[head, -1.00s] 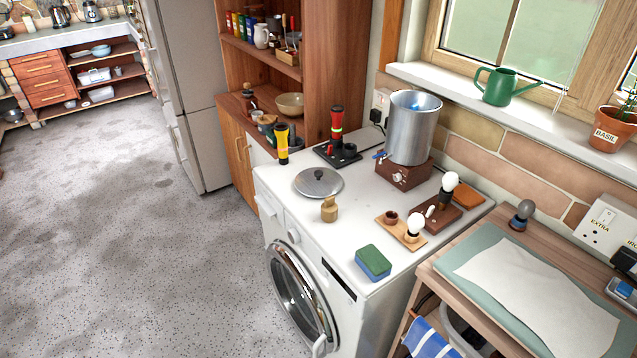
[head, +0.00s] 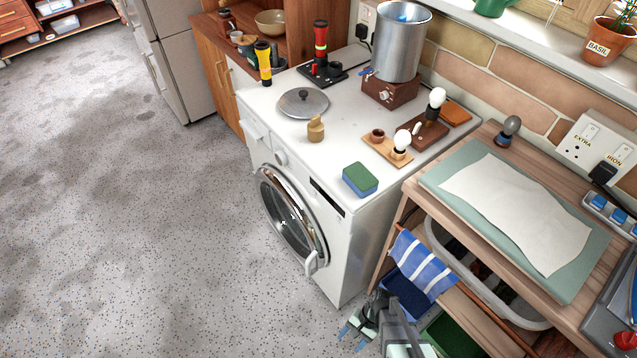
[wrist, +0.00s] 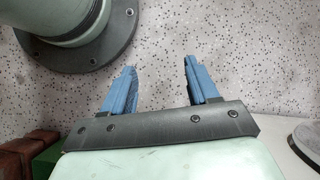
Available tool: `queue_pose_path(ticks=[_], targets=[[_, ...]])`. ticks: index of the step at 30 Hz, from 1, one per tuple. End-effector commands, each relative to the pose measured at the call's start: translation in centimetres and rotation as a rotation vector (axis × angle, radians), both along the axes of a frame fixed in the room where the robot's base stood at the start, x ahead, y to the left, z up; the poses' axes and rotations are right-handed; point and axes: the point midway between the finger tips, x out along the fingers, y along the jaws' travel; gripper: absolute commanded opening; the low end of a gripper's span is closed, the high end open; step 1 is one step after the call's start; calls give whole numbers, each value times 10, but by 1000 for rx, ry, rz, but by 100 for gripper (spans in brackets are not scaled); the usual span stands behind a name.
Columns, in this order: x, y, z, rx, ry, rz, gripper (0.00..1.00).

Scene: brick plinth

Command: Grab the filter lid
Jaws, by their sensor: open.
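A round grey metal lid with a dark knob (head: 303,102) lies flat on the white top of the washing machine (head: 290,135), left of the middle; I take it to be the filter lid. My gripper (head: 352,337) is at the bottom of the head view, low in front of the shelf unit and well away from the lid. In the wrist view my gripper (wrist: 158,88) has its two blue fingers apart, with only speckled floor between them. A grey rounded thing at the right edge of the wrist view is cut off; I cannot tell what it is.
Around the lid stand a small wooden knob-shaped piece (head: 316,128), a yellow-black torch (head: 264,62), a red-black device (head: 321,45) and a tall metal cylinder (head: 402,45). A sponge (head: 360,180) lies near the front edge. The floor (head: 130,230) is clear at left.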

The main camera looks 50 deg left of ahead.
Motion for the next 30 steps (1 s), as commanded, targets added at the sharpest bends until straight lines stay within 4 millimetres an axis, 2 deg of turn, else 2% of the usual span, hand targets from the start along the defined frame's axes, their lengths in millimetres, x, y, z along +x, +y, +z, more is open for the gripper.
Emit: queue_pose_path(ticks=[1,3,14,17,18,23,30], targets=[[-9,14,-2,6,5,15,59],[-21,29,-3,11,10,30,59],[-93,104,-3,41,47,110,59],[-110,133,1,67,46,149,59],[-114,149,4,84,42,172,59],[-113,205,24,160,7,255,59],[-91,288,66,282,-72,388,59]])
